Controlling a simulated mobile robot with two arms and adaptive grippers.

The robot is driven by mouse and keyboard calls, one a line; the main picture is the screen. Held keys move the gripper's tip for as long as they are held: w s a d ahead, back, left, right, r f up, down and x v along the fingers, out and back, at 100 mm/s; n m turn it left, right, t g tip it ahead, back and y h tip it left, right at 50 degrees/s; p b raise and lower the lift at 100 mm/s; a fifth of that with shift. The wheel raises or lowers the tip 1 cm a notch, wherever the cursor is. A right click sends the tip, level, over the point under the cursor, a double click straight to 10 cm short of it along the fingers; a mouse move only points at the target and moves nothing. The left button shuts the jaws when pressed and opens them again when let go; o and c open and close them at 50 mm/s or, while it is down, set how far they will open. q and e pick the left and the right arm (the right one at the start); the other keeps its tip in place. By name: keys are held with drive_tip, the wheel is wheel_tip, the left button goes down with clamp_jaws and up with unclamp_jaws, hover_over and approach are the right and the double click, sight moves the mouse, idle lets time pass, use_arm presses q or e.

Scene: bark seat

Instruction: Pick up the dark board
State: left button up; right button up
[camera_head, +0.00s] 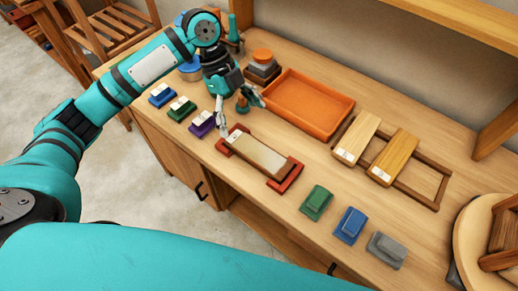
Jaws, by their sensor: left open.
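A brown board with a white label at its left end (258,155) lies in a red cradle (284,179) at the middle of the bench. Two other boards, a pale one (360,135) and a more yellow one (397,153), lie side by side on a brown wooden rack to the right. The brown one looks the darkest of these. My left gripper (240,112) is open, just behind and left of the cradle, with its fingers pointing down. No board is between its fingers. My right gripper is out of view.
An orange tray (308,104) stands behind the cradle. Blue, green and purple blocks with white tops line the left front edge; green (316,202), blue (350,225) and grey (386,249) blocks line the right. A round wooden piece (478,228) stands far right.

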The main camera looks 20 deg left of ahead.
use_arm(q)
drive_tip(key=p, duration=0.1)
hover_over(258, 152)
drive_tip(key=a, duration=0.2)
wheel_tip(258, 152, down, 7)
drive_tip(key=shift+w+r, duration=0.1)
drive_tip(key=shift+d+f+p, duration=0.15)
drive_tip(key=shift+f+p, duration=0.3)
drive_tip(key=x, duration=0.1)
drive_tip(key=p+x, duration=0.1)
drive_tip(key=x, duration=0.1)
drive_tip(key=shift+w+f, duration=0.15)
drive_tip(key=shift+f, duration=0.25)
drive_tip(key=shift+d+f, duration=0.15)
drive_tip(key=shift+f, duration=0.25)
drive_tip(key=c, duration=1.4)
drive_tip(key=shift+r, duration=0.15)
